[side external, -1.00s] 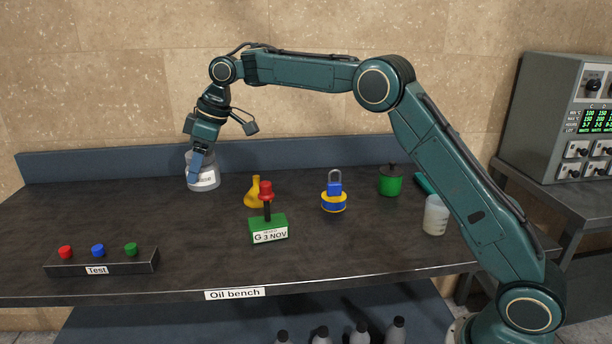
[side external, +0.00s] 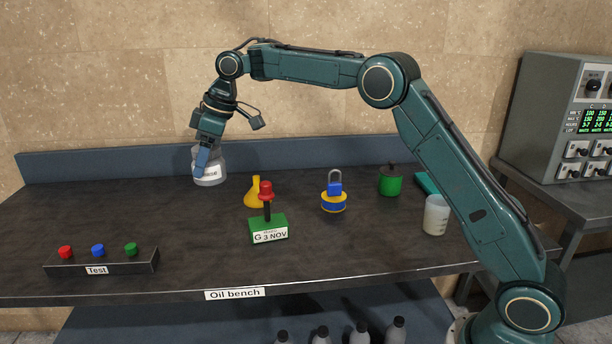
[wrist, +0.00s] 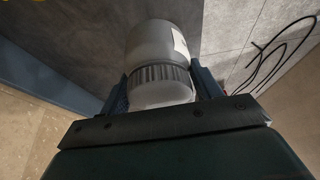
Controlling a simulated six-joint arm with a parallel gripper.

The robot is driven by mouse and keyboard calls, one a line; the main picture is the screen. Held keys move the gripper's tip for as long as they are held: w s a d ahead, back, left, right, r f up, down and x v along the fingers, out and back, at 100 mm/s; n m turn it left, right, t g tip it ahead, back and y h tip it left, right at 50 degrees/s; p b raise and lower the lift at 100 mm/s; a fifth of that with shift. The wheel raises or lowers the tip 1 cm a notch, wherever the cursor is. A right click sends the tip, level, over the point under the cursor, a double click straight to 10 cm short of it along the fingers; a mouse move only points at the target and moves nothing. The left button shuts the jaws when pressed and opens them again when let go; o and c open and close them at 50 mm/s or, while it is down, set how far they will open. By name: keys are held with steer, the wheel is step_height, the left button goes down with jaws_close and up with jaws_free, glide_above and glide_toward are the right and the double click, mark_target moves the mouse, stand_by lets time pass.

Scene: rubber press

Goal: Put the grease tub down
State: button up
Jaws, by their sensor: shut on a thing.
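The grease tub (side external: 209,176) is a pale grey-white tub with a label, at the back left of the dark bench. My gripper (side external: 203,163) points down and is shut on it. In the wrist view the tub (wrist: 155,47) shows its ribbed collar between the two fingers of my gripper (wrist: 160,88). The tub looks close to upright. I cannot tell whether its base touches the bench top or hangs just above it.
The bench (side external: 130,205) is bare around the tub. A button box (side external: 100,263) lies front left.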

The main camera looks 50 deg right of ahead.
steer(key=s+d+r, duration=0.1)
steer(key=s+d, duration=0.4)
steer(key=d, duration=0.3)
steer(key=s+d, duration=0.6)
steer(key=d, duration=0.3)
steer(key=s+d, duration=0.3)
steer(key=s, duration=0.4)
steer(key=s+d, duration=0.4)
steer(key=s, duration=0.2)
step_height(320, 180, down, 17)
steer(key=shift+s+a+r, duration=0.15)
steer(key=shift+a+r, duration=0.05)
steer(key=shift+a, duration=0.05)
steer(key=shift+f, duration=2.1)
steer(key=shift+f, duration=0.15)
steer(key=o, duration=1.2)
